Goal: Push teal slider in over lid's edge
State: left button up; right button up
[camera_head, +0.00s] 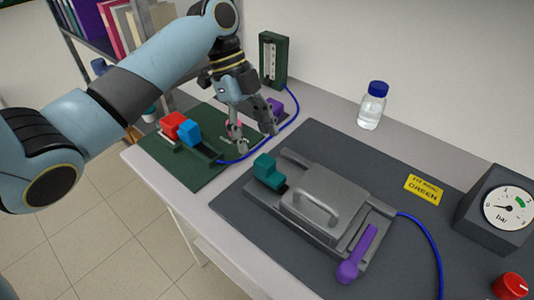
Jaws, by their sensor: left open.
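The teal slider (268,172) sits at the left end of the membrane rig, beside the grey lid (325,198). A dark slot shows between the slider and the lid. The lid lies flat and has an arched handle on top. My left gripper (240,140) points down over the green board (185,175) at the back left, apart from the teal slider. Its fingers are spread, and a small pink-red thing shows behind them, partly hidden. My right gripper is not in view.
Red (173,125) and blue (189,134) blocks stand on the green board. A purple lever (357,254) lies right of the lid. Blue hoses cross the table.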

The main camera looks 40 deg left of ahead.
aim_at(265, 160)
pick_arm(q)
jog(key=x, duration=0.3)
jog(key=shift+d+f, duration=0.2)
jog(key=shift+p+x, duration=0.4)
jog(key=shift+x, duration=1.3)
jog(key=shift+w+a, duration=0.1)
jog(key=shift+a, duration=0.05)
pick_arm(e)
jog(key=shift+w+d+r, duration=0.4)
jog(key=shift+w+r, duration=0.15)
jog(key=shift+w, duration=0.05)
pick_arm(q)
jog(key=shift+c, duration=0.3)
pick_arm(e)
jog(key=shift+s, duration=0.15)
pick_arm(q)
jog(key=c, duration=1.1)
grip_shut()
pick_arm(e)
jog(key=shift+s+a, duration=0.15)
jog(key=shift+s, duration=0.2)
